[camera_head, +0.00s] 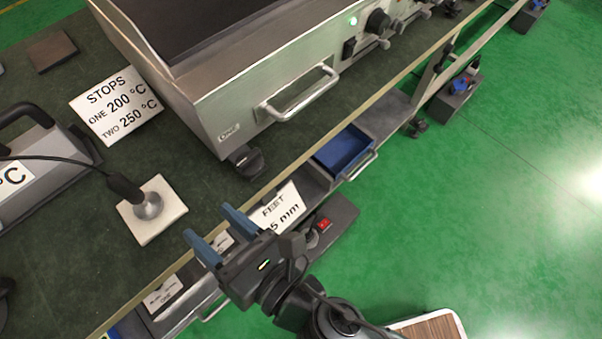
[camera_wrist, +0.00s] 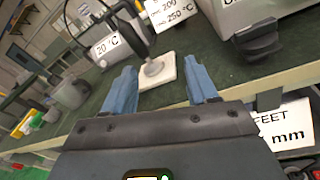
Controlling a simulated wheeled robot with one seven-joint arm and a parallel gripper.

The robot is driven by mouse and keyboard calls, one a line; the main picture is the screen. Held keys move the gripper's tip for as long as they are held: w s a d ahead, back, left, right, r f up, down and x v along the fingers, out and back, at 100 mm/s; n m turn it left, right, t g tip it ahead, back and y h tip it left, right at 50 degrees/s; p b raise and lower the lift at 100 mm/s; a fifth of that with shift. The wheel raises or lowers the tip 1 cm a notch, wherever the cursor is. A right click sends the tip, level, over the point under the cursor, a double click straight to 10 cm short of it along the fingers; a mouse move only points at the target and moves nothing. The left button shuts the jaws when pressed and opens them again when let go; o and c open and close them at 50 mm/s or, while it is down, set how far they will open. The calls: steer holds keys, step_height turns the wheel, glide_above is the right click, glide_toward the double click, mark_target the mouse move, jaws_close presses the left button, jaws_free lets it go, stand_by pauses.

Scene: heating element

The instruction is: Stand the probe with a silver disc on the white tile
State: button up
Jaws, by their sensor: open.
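The probe (camera_head: 148,203) has a black handle, a silver disc at its foot and a black cable. It stands upright, disc down, on the white tile (camera_head: 165,227), which lies on the dark bench top near its front edge. In the wrist view the probe (camera_wrist: 153,67) and the tile (camera_wrist: 164,83) show beyond and between my fingers. My gripper (camera_head: 212,228) is open and empty, with two blue fingers, at the bench's front edge to the right of the tile. It is apart from the probe. My gripper (camera_wrist: 160,90) also shows open in the wrist view.
A large steel hotplate (camera_head: 240,95) with a front handle stands right of the tile. A "STOPS" sign (camera_head: 115,105) lies behind the tile. A grey device with a black handle (camera_head: 40,150) stands at left. An open blue drawer (camera_head: 345,150) juts out below the bench.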

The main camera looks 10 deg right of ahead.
steer(key=s+d+f+m+h, duration=0.15)
steer(key=s+d+m, duration=0.25)
steer(key=d+m, duration=0.5)
steer(key=s+d+m+h, duration=0.3)
steer(key=d+m, duration=0.5)
steer(key=d, duration=0.1)
steer(key=s+d+r+m+h, duration=0.3)
steer(key=s+d+r+m, duration=0.1)
steer(key=m, duration=0.7)
steer(key=s+d+r+m+t+h, duration=0.1)
steer(key=s+d+r+m+h, duration=0.2)
steer(key=s+d+m, duration=0.4)
steer(key=shift+s+d+r+m, duration=0.3)
steer(key=shift+s+r+m, duration=0.15)
steer(key=shift+m, duration=1.85)
steer(key=shift+c, duration=0.2)
